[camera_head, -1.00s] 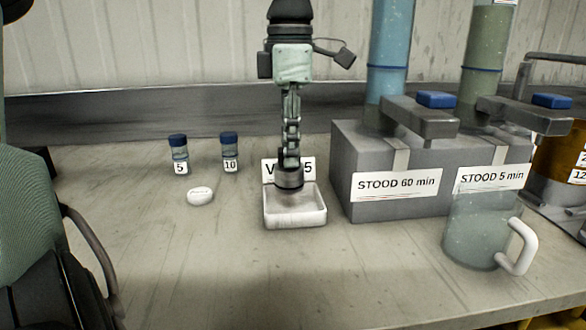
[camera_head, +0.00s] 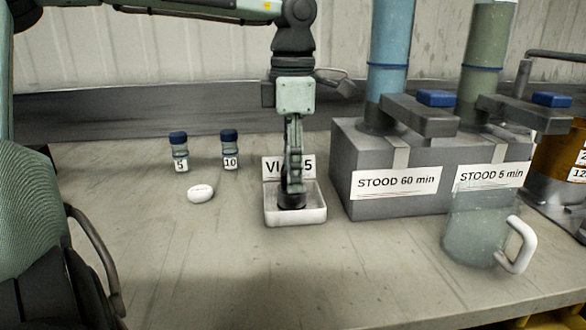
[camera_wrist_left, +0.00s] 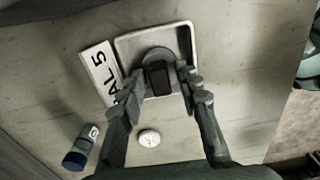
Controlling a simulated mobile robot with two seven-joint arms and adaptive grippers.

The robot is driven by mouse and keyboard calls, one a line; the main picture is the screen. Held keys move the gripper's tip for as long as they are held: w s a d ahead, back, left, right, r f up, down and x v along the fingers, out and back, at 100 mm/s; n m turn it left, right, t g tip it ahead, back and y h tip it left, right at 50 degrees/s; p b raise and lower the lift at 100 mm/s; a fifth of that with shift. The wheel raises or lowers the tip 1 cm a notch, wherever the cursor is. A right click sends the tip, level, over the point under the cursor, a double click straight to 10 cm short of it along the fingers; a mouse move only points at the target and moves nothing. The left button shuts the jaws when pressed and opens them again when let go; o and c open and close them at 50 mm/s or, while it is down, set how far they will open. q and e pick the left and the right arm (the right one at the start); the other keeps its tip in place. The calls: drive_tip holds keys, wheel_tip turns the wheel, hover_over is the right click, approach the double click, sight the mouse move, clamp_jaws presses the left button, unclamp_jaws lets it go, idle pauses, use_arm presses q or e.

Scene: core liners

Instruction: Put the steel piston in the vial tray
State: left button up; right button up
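The steel piston (camera_head: 291,200), a dark round piece with a block on top, stands inside the white vial tray (camera_head: 313,216). In the left wrist view the piston (camera_wrist_left: 158,76) is within the walls of the tray (camera_wrist_left: 190,50), near its label side. My left gripper (camera_head: 294,182) reaches down from above into the tray. In the left wrist view its fingertips (camera_wrist_left: 161,82) are on both sides of the piston's block, with small gaps, so it looks open. The piston is partly hidden behind the fingers in the head view. My right gripper is out of view.
A "VIAL 5" card (camera_head: 271,169) stands behind the tray. Two blue-capped vials, 5 (camera_head: 180,152) and 10 (camera_head: 230,150), and a white pebble-like piece (camera_head: 200,193) are left. A grey stand (camera_head: 375,205) and a clear mug (camera_head: 474,235) are right. The front bench is clear.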

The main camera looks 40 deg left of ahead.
use_arm(q)
drive_tip(key=shift+r, duration=0.35)
wheel_tip(320, 180, up, 11)
drive_tip(key=shift+r, duration=0.2)
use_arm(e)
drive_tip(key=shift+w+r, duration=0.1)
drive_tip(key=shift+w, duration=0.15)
